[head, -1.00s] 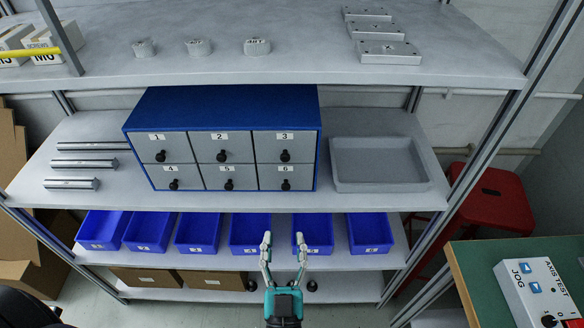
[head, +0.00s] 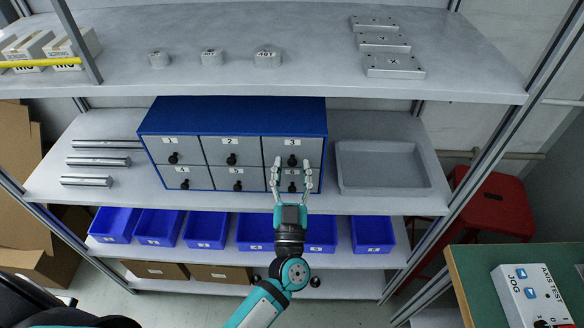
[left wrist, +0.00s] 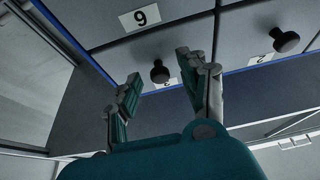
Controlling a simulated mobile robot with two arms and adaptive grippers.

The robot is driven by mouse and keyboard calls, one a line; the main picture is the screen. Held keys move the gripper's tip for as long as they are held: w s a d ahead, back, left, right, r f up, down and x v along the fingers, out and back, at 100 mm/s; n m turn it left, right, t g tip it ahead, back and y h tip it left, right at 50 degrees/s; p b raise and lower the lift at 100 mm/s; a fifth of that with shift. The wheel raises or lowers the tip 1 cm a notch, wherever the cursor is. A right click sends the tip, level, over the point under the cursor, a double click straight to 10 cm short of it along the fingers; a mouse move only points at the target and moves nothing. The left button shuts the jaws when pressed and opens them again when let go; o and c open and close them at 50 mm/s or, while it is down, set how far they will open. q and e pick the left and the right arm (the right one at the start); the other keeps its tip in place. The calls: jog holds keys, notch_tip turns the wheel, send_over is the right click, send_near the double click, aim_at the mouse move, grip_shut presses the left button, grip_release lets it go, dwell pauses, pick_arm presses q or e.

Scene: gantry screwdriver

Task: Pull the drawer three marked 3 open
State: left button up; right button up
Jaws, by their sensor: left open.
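Drawer three (head: 275,148) is the shut top-right grey drawer of the blue cabinet (head: 232,112), with a black knob (head: 292,161) under its label. My left gripper (head: 292,163) is open in front of it, a fingertip showing on each side of that knob. The left wrist view is upside down. It shows the drawer three knob (left wrist: 160,72) between the two open fingers (left wrist: 164,78), with its label partly hidden by a finger. I see no finger clearly touching the knob. Drawer six's label (left wrist: 140,18) reads as a 9 there. My right gripper is not in view.
Drawer two's knob (head: 231,159) is to the left and drawer six's knob (head: 292,187) shows below, between my fingers. A grey tray (head: 385,168) stands right of the cabinet. Blue bins (head: 208,228) line the shelf below.

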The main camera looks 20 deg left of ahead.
pick_arm(q)
grip_shut()
jog(key=shift+s, duration=0.1)
dwell(0.4)
jog(key=s+d+p, duration=0.3)
jog(key=s, duration=0.9)
jog(key=shift+s+d+p, duration=0.25)
jog(key=shift+d+p, duration=0.05)
jog(key=shift+d, duration=0.05)
grip_release()
jog(key=v, duration=1.2)
